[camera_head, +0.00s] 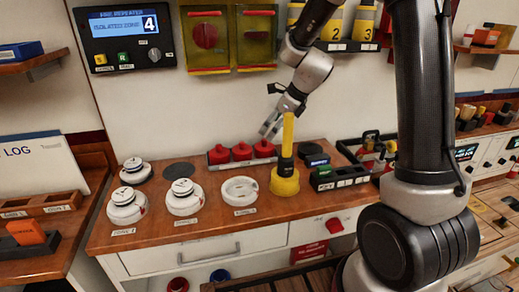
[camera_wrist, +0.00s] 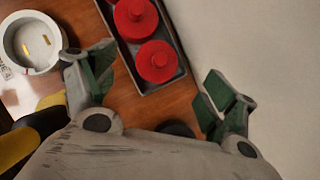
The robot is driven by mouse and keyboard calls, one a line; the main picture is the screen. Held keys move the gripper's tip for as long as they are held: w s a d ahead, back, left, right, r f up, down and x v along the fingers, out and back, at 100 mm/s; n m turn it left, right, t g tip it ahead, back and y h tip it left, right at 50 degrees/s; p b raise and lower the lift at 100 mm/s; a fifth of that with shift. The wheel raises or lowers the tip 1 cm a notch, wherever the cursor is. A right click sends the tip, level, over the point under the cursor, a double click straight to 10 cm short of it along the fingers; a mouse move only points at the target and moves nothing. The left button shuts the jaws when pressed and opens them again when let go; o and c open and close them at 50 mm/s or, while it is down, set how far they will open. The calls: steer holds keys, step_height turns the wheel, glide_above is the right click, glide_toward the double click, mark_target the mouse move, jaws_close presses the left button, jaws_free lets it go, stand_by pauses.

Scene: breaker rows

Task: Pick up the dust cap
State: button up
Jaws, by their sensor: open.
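Red round caps with knobs, which look like the dust caps, stand in a row in a dark tray (camera_head: 243,162) on the wooden counter: a left cap (camera_head: 218,154), a middle cap (camera_head: 241,151) and a right cap (camera_head: 264,149). The wrist view shows two of them, an upper cap (camera_wrist: 135,18) and a lower cap (camera_wrist: 157,61), ahead of my fingers. My gripper (camera_head: 271,127) is open and empty above the right end of the tray. Its fingers (camera_wrist: 155,88) are spread wide, with bare wood and the tray's near end between them.
A tall yellow-and-black tool (camera_head: 286,160) stands close to my gripper. An open white round socket (camera_head: 239,190) and lidded white sockets (camera_head: 183,197) sit on the counter (camera_head: 200,233). A dark block holder (camera_head: 338,178) is to the right. The wall is close behind.

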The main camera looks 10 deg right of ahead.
mark_target(265, 140)
steer(key=shift+f+m, duration=0.1)
steer(key=shift+m, duration=0.4)
steer(key=x, duration=0.7)
steer(key=shift+f, duration=0.4)
steer(key=shift+d, duration=0.1)
steer(key=c, duration=0.8)
